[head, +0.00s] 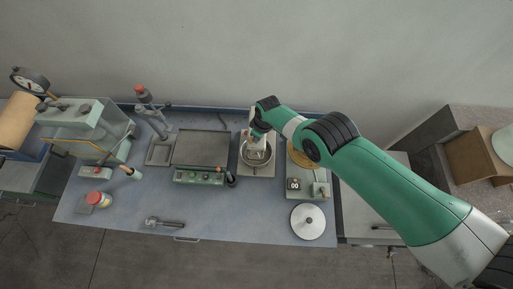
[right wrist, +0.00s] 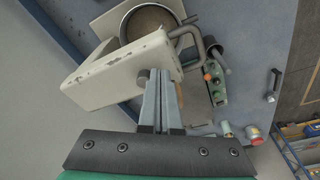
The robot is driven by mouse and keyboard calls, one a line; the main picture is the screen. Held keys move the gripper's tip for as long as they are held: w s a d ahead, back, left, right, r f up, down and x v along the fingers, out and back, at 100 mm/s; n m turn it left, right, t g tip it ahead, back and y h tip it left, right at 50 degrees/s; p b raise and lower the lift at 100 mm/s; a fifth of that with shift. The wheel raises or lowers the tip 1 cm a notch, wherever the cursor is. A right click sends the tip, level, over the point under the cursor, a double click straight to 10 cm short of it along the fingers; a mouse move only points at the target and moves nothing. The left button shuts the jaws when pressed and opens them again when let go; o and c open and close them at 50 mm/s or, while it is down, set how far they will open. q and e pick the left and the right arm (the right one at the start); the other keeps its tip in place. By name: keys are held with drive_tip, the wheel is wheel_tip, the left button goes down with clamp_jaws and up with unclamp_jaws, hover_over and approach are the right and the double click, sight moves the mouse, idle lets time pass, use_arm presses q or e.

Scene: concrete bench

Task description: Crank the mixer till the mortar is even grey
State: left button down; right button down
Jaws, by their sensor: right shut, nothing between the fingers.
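The mixer (head: 256,168) stands at the back of the blue bench, its round bowl partly covered by its head and my right arm. In the right wrist view its worn cream head (right wrist: 112,78) lies close in front, with the bowl (right wrist: 128,38) behind it. The bowl shows a brownish-grey mix (right wrist: 150,20); I cannot tell how even it is. A bent grey metal rod (right wrist: 187,30), possibly the crank, shows at the head's right end. My right gripper (head: 257,134) is shut and empty at the mixer head; its fingers (right wrist: 157,76) overlap the head in view, contact unclear. My left gripper is out of view.
Left of the mixer are a grey tray (head: 200,146) and a control box (head: 198,178). A metal tool (head: 165,222) lies in front. The front middle is mostly clear.

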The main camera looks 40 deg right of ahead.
drive_tip(key=shift+a, duration=0.1)
drive_tip(key=shift+s+d, duration=0.25)
drive_tip(key=shift+d, duration=0.55)
drive_tip(key=shift+s+d+r+p, duration=0.1)
drive_tip(key=shift+s+d+p, duration=0.15)
drive_tip(key=shift+d+p, duration=0.2)
drive_tip(key=shift+s+d, duration=0.1)
drive_tip(key=shift+d, duration=0.1)
drive_tip(key=shift+s+d+r+p, duration=0.15)
drive_tip(key=shift+s+d+p, duration=0.2)
drive_tip(key=shift+p, duration=0.4)
drive_tip(key=shift+s+d+f+p, duration=0.15)
drive_tip(key=shift+s+d+p, duration=0.05)
drive_tip(key=shift+s+p, duration=0.25)
drive_tip(key=shift+s+d+f+p, duration=0.1)
drive_tip(key=shift+s+d+p, duration=0.05)
drive_tip(key=shift+s+p, duration=0.3)
drive_tip(key=c, duration=1)
unclamp_jaws()
drive_tip(key=shift+c, duration=0.2)
